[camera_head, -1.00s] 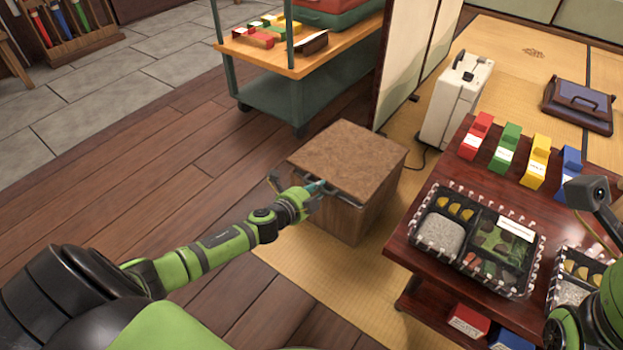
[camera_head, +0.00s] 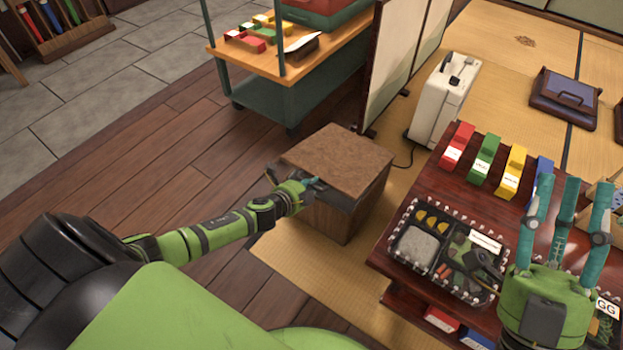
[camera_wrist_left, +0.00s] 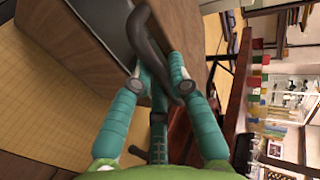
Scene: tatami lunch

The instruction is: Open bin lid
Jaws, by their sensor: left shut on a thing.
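The bin is a brown wooden box (camera_head: 338,220) with a flat, cork-like brown lid (camera_head: 340,155) lying level on top. A dark curved handle (camera_wrist_left: 150,35) shows in the left wrist view, at the bin's edge. My left gripper (camera_head: 313,186) is at the near left edge of the lid, and its teal fingers (camera_wrist_left: 158,80) are closed around the handle. The fingers hide part of the handle in the head view. My right gripper (camera_head: 573,187) is raised at the right over the low table, its fingers spread and empty.
A dark red low table (camera_head: 420,185) right of the bin carries coloured blocks and a lunch tray (camera_head: 397,262). A green cart (camera_head: 262,103) and a folding screen (camera_head: 397,60) stand behind the bin. The wooden floor left of the bin is clear.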

